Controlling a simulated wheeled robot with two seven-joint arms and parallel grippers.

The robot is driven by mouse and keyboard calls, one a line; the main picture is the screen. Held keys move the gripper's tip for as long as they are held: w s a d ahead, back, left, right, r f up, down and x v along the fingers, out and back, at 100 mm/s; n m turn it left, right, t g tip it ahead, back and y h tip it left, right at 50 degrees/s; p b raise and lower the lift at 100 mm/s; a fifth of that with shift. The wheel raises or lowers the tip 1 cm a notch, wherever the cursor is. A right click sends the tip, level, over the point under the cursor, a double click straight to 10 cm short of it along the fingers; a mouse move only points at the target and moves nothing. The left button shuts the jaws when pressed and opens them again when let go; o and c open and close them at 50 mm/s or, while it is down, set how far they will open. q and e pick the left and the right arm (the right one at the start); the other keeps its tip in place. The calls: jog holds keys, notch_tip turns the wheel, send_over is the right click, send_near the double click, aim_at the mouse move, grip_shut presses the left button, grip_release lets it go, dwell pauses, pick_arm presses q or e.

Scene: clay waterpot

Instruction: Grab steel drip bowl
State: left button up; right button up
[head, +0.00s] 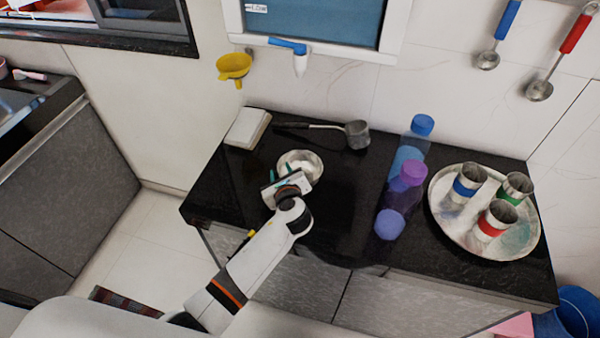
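The steel drip bowl (304,160) is a small, round, shiny bowl on the black counter, below the wall tap. My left gripper (280,172) is at the near left side of the bowl. Its two teal fingertips show apart, with a gap between them, so it looks open. They are close to the bowl's left rim; I cannot tell whether they touch it or straddle it. The gripper body hides part of the bowl's near edge. My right gripper is not in view.
Behind the bowl lie a white block (247,128) and a long-handled ladle (356,134). To the right are a blue bottle (412,145), a purple-capped bottle (400,195) and a steel tray (441,215) with three cups. The counter (340,215) right of the bowl is clear.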

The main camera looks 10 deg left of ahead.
pick_arm(q)
grip_shut()
